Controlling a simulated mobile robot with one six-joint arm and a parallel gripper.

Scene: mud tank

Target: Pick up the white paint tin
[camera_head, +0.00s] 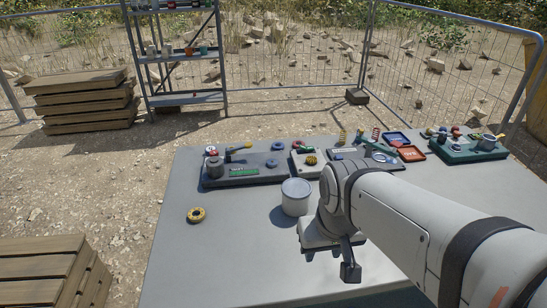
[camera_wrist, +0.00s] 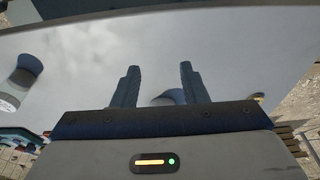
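The white paint tin (camera_head: 296,200) stands upright on the grey table, left of my arm in the head view.
A yellow-black ring (camera_head: 196,215) lies left of the tin. A dark tray (camera_head: 243,172) and a green tray (camera_head: 468,150) hold parts along the far side. The table's near left is clear.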

